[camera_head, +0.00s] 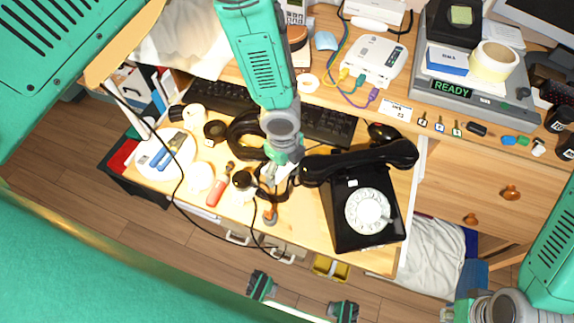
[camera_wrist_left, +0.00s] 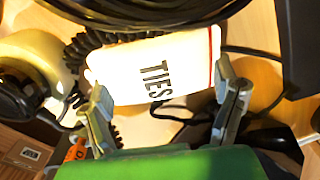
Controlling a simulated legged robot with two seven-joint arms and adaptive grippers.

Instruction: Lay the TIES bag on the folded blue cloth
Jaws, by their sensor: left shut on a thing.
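The TIES bag (camera_wrist_left: 158,68) is white with dark lettering and lies between the two fingers of my left gripper (camera_wrist_left: 168,108) in the left wrist view. The gripper is shut on it. In the head view my left gripper (camera_head: 276,176) is over the desk, left of the black dial phone, and mostly hides the bag. A small light blue thing (camera_head: 326,41), perhaps the folded blue cloth, lies at the back of the desk; I cannot tell for sure. My right gripper (camera_head: 462,312) shows only in part at the lower right edge; its fingers are not clear.
The black dial phone (camera_head: 366,212) stands right of my left gripper, its handset (camera_head: 358,163) across the top. A keyboard (camera_head: 325,125), coiled black cable (camera_head: 243,138), red-handled tool (camera_head: 219,186) and white plate (camera_head: 177,168) surround it. A white router (camera_head: 374,60) stands behind.

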